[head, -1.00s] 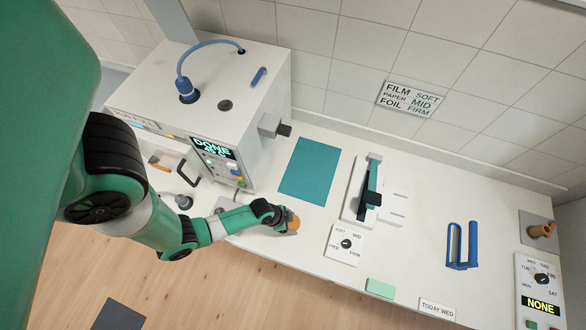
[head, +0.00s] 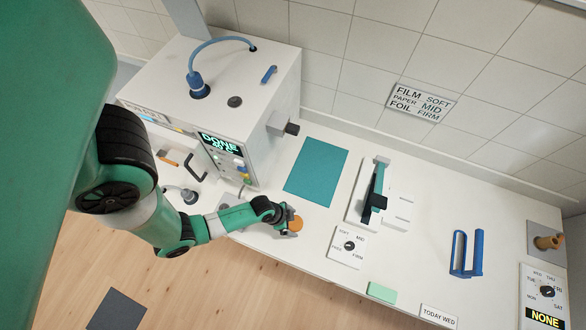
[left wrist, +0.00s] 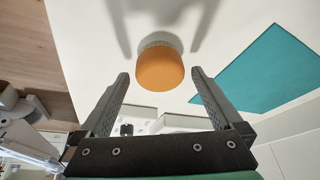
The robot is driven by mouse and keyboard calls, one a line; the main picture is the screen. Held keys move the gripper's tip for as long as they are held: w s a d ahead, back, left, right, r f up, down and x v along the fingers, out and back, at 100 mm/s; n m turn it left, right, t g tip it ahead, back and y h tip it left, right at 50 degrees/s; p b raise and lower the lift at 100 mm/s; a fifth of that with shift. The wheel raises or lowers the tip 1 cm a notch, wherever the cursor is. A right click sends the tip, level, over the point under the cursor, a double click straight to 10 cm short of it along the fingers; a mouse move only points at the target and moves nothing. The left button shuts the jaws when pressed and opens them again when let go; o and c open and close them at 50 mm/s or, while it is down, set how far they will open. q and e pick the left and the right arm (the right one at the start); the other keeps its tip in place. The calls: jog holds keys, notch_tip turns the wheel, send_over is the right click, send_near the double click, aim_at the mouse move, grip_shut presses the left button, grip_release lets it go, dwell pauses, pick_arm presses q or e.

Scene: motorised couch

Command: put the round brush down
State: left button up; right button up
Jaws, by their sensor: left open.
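The round brush (head: 296,223) has an orange, rounded body and a grey ring at its far end. It is at the front of the white counter, at the tip of my left gripper (head: 288,221). The left wrist view shows the brush (left wrist: 160,68) between and slightly beyond the two fingertips. My left gripper is open, with a visible gap on each side of the brush. The brush's grey end faces the white surface; whether it fully rests there is hard to tell. My right gripper is not in view.
A teal mat (head: 316,171) lies behind the brush. A white machine (head: 235,110) with a "DONE" display stands at left. A soft/mid/firm dial plate (head: 346,246), a lever device (head: 376,195) and a green block (head: 382,293) are to the right. The counter's front edge is close.

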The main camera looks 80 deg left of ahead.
pick_arm(q)
jog(key=p+v, duration=0.4)
jog(key=v, duration=0.6)
jog(key=shift+w, duration=0.15)
